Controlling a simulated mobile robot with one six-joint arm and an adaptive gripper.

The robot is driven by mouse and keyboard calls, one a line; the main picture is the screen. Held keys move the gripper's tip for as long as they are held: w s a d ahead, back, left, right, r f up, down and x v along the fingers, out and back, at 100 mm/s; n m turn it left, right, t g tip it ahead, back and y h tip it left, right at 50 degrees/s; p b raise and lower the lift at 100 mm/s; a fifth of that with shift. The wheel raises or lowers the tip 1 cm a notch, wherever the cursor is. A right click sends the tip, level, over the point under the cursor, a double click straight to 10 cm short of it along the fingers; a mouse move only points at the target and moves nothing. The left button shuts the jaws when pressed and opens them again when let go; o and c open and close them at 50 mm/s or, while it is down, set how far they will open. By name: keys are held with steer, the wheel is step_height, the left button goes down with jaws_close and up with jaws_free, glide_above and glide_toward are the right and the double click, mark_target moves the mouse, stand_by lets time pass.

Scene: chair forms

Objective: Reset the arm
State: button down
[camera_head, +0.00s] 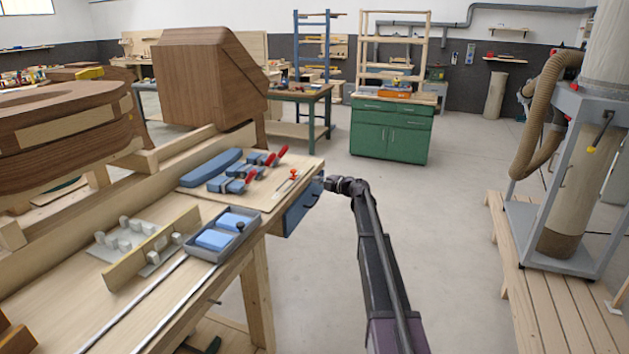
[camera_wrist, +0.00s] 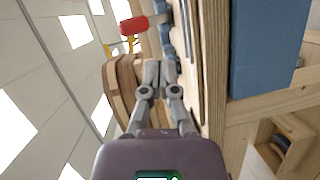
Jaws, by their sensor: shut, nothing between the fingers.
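My arm (camera_head: 375,250) reaches up from the bottom of the head view, to the right of the workbench (camera_head: 262,280). My gripper (camera_head: 329,184) is at the bench's right end, close to the blue drawer (camera_head: 303,208); whether it touches the bench I cannot tell. In the wrist view my gripper (camera_wrist: 160,72) has its fingers together with nothing between them. That view is turned sideways, with the bench edge (camera_wrist: 215,70) and the blue drawer front (camera_wrist: 262,45) to the right of the fingers.
Blue clamps with red handles (camera_head: 262,158), a grey tray with blue blocks (camera_head: 224,230) and a chair form jig (camera_head: 150,245) are on the bench. The floor right of my arm is clear up to a slatted platform (camera_head: 545,300). A green cabinet (camera_head: 390,135) stands behind.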

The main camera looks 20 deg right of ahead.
steer(key=shift+r, duration=0.1)
steer(key=s+d+r+m+t+h+p, duration=0.1)
steer(key=s+d+r+m+t+h, duration=0.1)
steer(key=s+r+m+t+h, duration=0.55)
steer(key=s+d+f+m+g+h+p, duration=0.1)
steer(key=s+f+m+g+h, duration=0.6)
steer(key=m, duration=0.5)
steer(key=s+a+f+m+g+y+p, duration=0.1)
steer(key=s+a+f+g, duration=0.3)
steer(key=s, duration=0.8)
steer(key=s+a+f+m+g+y, duration=0.2)
steer(key=s+a+f+g, duration=0.2)
steer(key=s, duration=0.8)
steer(key=s+a+f+m+g+y+p, duration=0.1)
steer(key=s+a+f+g, duration=0.3)
steer(key=s, duration=0.9)
steer(key=a+g, duration=0.1)
steer(key=a, duration=0.2)
steer(key=shift+a+f+g+p, duration=0.2)
steer(key=shift+a+g+p, duration=0.1)
steer(key=shift+a+g, duration=0.1)
steer(key=shift+m+y, duration=0.25)
